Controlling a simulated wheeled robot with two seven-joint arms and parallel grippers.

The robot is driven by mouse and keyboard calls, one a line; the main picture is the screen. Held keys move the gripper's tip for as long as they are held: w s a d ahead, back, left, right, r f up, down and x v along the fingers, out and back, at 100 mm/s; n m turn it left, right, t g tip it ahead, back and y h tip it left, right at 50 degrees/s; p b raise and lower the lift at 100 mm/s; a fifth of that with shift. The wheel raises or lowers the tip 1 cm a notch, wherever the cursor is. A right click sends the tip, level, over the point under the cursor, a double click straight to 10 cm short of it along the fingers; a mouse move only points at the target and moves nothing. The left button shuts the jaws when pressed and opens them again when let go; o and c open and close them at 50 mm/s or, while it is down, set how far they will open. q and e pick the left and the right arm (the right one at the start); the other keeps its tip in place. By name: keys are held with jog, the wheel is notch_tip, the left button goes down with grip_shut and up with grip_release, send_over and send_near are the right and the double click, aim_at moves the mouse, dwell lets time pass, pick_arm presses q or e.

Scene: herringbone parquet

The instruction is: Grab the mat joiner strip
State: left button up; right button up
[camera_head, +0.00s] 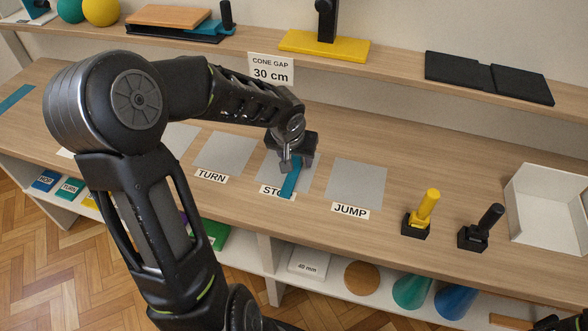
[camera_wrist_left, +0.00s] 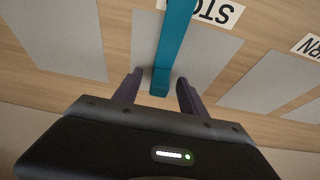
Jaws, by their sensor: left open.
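A teal strip (camera_head: 290,181), which looks like the mat joiner strip, lies over the grey STOP square on the wooden top and partly covers the STOP label. It also shows in the left wrist view (camera_wrist_left: 172,45), with its near end between my fingers in the picture. My left gripper (camera_head: 290,164) is over the STOP square at the strip's far end. In the left wrist view the gripper (camera_wrist_left: 159,80) is open, with a finger on each side of the strip and a gap at both. Whether the fingertips are level with the strip is unclear.
Another teal strip (camera_head: 14,98) lies at the far left. Grey squares labelled TURN (camera_head: 224,153) and JUMP (camera_head: 356,184) flank STOP. A yellow-handled item (camera_head: 425,208), a black-handled item (camera_head: 485,226) and a white box (camera_head: 545,205) stand to the right. A "CONE GAP 30 cm" sign (camera_head: 271,70) stands behind.

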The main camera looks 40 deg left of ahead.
pick_arm(q)
jog(key=shift+c, duration=0.6)
grip_shut()
